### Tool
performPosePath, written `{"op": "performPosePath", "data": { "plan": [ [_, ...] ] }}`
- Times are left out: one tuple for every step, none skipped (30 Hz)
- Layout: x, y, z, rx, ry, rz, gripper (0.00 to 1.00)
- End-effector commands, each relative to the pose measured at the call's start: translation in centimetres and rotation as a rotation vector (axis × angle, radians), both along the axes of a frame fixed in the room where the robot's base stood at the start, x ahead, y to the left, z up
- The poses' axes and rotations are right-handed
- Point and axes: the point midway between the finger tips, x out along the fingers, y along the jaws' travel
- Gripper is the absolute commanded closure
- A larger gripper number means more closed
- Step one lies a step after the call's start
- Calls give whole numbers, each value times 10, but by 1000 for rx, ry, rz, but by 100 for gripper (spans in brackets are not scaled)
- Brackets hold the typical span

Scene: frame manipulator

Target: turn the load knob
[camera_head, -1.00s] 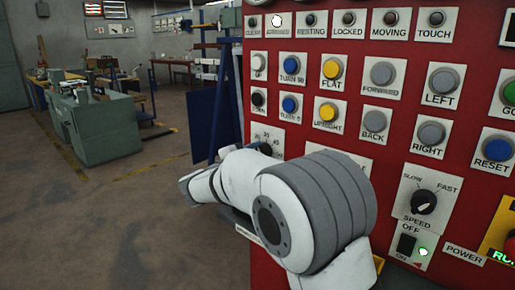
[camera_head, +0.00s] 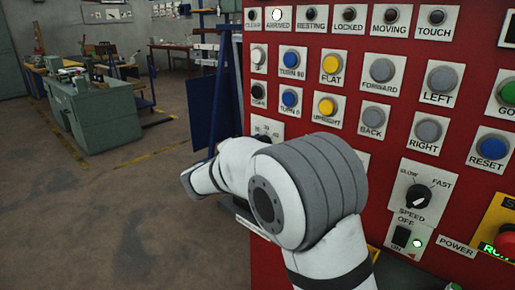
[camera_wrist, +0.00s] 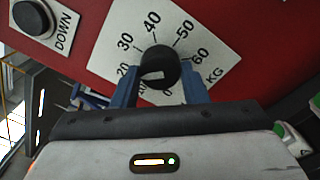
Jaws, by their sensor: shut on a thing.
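The load knob (camera_wrist: 160,66) is a round black knob with a pale mark on its lower left part. It sits on a white dial plate (camera_wrist: 208,28) with numbers up to 60 and KG. In the wrist view my gripper (camera_wrist: 161,80) is shut on the knob, with one blue finger on each side. The lower numbers of the dial are partly hidden by the knob and the fingers.
The red panel (camera_head: 390,148) carries several buttons close by, including the DOWN button (camera_wrist: 32,17) left of the dial. A speed knob (camera_head: 418,197) and a red stop button (camera_head: 506,238) are at the right. Open floor (camera_head: 110,220) lies to the left.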

Motion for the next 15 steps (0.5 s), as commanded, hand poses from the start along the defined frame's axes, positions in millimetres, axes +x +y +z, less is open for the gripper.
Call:
{"op": "performPosePath", "data": {
  "plan": [
    [-1, -1, -4, 0, 6, -2, 59],
    [-1, -1, -4, 0, 6, -2, 57],
    [0, -1, -3, 0, 6, -2, 54],
    [0, -1, -3, -1, 5, -2, 51],
    [0, -1, -3, 0, 5, -2, 49],
    [0, -1, -3, 0, 5, -2, 45],
    [0, 0, -2, 0, 4, -1, 43],
    [0, 0, -2, 0, 4, -1, 41],
    [0, 0, -2, 0, 4, -1, 38],
    [0, -1, -2, 0, 3, -1, 38],
    [0, 0, -2, 0, 2, -1, 38],
    [0, 0, -1, 0, 2, -1, 38],
    [0, 0, -1, 0, 2, -1, 38],
    [0, 0, -1, 0, 2, -1, 38],
    [0, 0, -1, 0, 2, -1, 38]
  ]
}}
